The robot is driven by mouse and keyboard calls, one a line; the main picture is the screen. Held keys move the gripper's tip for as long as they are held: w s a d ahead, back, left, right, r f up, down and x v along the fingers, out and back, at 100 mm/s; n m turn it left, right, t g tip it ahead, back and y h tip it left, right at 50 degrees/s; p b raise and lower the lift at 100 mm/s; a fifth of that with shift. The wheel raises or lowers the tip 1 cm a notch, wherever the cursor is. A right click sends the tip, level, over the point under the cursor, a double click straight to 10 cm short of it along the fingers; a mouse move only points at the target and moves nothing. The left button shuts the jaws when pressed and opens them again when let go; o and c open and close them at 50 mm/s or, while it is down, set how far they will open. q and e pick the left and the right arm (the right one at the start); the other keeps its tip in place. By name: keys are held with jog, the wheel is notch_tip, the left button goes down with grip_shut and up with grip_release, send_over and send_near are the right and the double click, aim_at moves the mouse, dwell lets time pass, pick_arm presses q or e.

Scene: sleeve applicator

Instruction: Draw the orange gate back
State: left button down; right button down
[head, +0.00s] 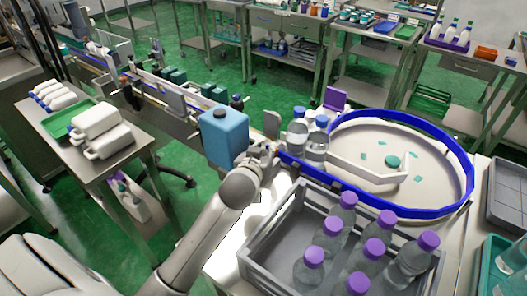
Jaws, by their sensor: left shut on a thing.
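I cannot make out the orange gate in the head view. My left gripper (262,152) is at the near end of the conveyor, just left of the blue-rimmed round table. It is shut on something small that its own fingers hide. A blue block-like body (223,137) stands directly to its left. My right gripper is not in view.
The round table (470,180) has a white guide arm and a teal disc. A grey crate (262,245) with several purple-capped bottles stands in front. The conveyor (178,118) runs to the back left. A side table (125,150) at left holds white jugs and a green tray.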

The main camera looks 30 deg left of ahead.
pick_arm(q)
jog(key=c, duration=1.2)
grip_release()
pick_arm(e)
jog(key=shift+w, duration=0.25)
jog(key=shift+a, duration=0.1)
pick_arm(q)
jog(key=v, duration=1.2)
jog(key=shift+s+f, duration=0.1)
jog(key=shift+f, duration=0.05)
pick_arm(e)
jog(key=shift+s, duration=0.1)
